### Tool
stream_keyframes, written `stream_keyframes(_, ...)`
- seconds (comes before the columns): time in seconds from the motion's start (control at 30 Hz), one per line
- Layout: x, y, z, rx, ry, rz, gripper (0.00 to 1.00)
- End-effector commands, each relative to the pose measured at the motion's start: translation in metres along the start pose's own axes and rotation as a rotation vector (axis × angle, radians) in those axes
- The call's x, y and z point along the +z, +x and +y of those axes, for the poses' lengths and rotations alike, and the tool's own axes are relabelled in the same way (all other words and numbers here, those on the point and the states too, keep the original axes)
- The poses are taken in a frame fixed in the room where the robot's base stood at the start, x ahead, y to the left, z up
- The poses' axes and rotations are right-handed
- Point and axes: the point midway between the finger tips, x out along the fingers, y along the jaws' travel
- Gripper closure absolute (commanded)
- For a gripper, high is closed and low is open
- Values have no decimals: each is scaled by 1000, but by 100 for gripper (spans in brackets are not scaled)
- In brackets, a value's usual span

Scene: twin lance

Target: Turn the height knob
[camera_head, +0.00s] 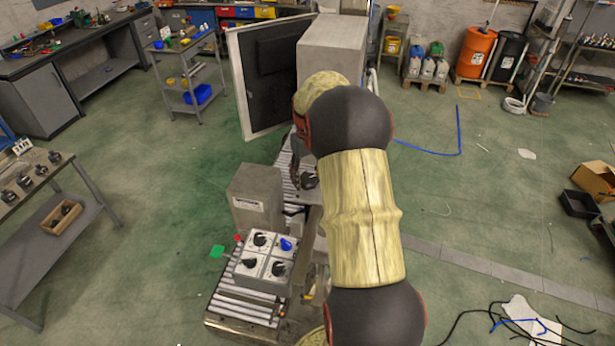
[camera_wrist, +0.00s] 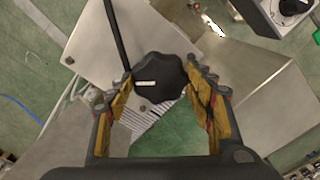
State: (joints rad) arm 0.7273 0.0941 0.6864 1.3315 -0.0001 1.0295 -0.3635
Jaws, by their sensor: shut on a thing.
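A black lobed knob (camera_wrist: 160,76) with a short white mark sits on a grey metal plate (camera_wrist: 100,50) in the wrist view. My gripper (camera_wrist: 161,82) is shut on it, with one ridged yellow-and-black finger on each side of its rim. The white mark lies nearly level across the picture. In the head view the dark knob (camera_head: 309,181) shows beside my forearm, above the roller conveyor. My arm hides much of the gripper there, and no label for the knob can be read.
A control box (camera_head: 265,262) with several knobs, one blue (camera_head: 286,244), stands on the rollers (camera_head: 243,305). A grey box (camera_head: 256,199) stands behind it. A tall grey cabinet (camera_head: 331,50) and an open panel door (camera_head: 243,90) are behind my arm. A thin black rod (camera_wrist: 117,35) runs close to the knob.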

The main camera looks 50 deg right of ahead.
Motion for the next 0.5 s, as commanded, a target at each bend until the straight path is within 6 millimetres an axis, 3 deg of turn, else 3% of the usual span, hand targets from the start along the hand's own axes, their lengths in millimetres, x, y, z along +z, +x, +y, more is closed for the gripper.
stream_keyframes(0.5, -1, -1, 0, 0, 292, 0, 72)
